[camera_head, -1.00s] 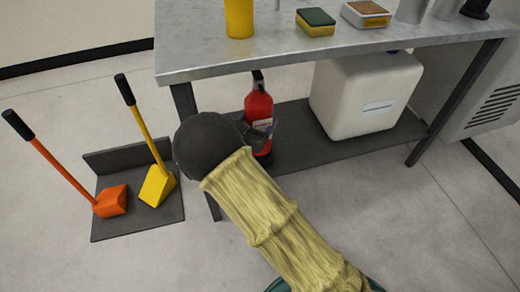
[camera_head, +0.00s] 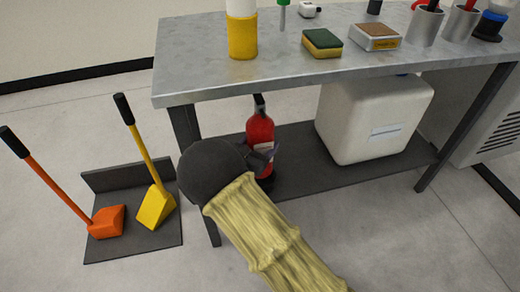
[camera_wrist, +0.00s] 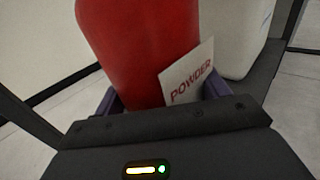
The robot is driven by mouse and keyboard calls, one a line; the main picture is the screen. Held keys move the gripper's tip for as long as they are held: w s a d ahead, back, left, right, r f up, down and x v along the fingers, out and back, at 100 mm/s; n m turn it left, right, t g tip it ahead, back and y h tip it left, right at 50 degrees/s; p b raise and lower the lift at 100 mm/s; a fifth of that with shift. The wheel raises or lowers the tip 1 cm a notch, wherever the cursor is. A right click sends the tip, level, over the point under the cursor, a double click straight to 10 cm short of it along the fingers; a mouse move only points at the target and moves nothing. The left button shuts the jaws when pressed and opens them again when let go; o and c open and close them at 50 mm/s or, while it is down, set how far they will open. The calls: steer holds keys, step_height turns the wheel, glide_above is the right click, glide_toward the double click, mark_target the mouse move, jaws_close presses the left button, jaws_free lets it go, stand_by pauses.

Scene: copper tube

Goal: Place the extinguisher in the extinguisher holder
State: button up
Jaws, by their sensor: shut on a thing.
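The red fire extinguisher (camera_head: 260,132) has a black top and stands upright at the table's lower shelf, near its left front leg. My gripper (camera_head: 262,155) is at the extinguisher's body, its fingers partly hidden behind my round wrist. In the wrist view the extinguisher (camera_wrist: 140,45) fills the middle, with a white "POWDER" label (camera_wrist: 188,75). The purple fingers of my gripper (camera_wrist: 158,95) are on both sides of it, shut on it. Whether its base touches the shelf is hard to tell. I cannot make out an extinguisher holder.
A white container (camera_head: 370,115) stands on the lower shelf (camera_head: 330,178) to the right. The metal tabletop (camera_head: 205,60) overhangs the extinguisher. Orange (camera_head: 105,222) and yellow (camera_head: 156,207) tools stand on a dark stand (camera_head: 135,243) at left. Floor in front is clear.

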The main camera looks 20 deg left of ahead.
steer(key=shift+w+f+b, duration=0.1)
steer(key=shift+f+b, duration=0.55)
steer(key=shift+f, duration=0.65)
steer(key=shift+f+b, duration=1.3)
steer(key=shift+f, duration=0.7)
steer(key=o, duration=2)
steer(key=shift+f, duration=0.15)
steer(key=shift+s+a+r, duration=0.1)
steer(key=shift+s+r, duration=0.1)
steer(key=shift+s, duration=0.15)
steer(key=p+v, duration=0.6)
steer(key=v, duration=0.5)
steer(key=shift+s+f, duration=0.1)
steer(key=shift+s, duration=0.15)
